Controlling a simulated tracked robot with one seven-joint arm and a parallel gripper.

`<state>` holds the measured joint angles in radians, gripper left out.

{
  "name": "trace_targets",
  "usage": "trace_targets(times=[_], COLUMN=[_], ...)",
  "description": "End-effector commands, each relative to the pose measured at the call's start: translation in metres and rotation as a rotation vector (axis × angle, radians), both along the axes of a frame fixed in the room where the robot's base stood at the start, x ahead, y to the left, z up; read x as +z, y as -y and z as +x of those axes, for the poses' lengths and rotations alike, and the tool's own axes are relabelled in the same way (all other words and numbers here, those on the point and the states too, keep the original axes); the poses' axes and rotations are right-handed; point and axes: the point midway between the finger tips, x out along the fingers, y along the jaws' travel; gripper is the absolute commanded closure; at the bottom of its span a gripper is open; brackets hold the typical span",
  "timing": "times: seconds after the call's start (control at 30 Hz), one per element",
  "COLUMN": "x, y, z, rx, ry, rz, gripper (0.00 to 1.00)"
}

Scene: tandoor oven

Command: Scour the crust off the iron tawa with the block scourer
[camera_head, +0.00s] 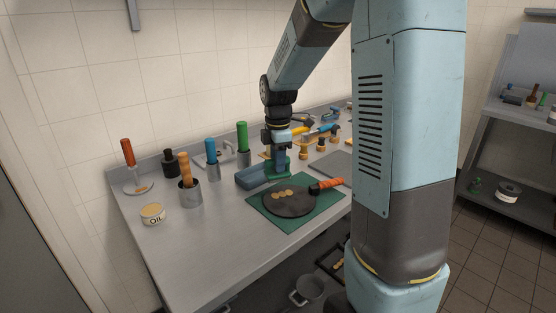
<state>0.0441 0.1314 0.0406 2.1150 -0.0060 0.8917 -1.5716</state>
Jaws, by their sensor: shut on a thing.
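The iron tawa (291,208) is a dark round pan lying on a green mat (270,215). Its orange-red handle (329,185) points right. A few tan crust patches (282,194) show on the tawa's upper face. My gripper (279,152) points down just behind the tawa's far rim. It is shut on a blue upright grip with a green base, which looks like the block scourer (278,174). The scourer stands behind the crust patches; whether it touches the mat or the tawa is too small to tell. The fingertips are small and partly merged with the scourer.
A blue-grey block (252,177) lies just left of the scourer. An oil tub (152,213), a metal cup with a wooden-handled tool (190,192) and blue- and green-handled tools stand left. Several tools lie behind right. The steel bench's front left is clear.

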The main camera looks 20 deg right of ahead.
Motion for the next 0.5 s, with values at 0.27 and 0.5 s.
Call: trace_targets(times=[0.27,0.5], x=[-0.022,-0.041], y=[0.001,0.002], z=[0.000,0.000], rx=[-0.001,-0.004], ry=[-0.001,-0.002], rz=[0.000,0.000], gripper=[1.00,1.00])
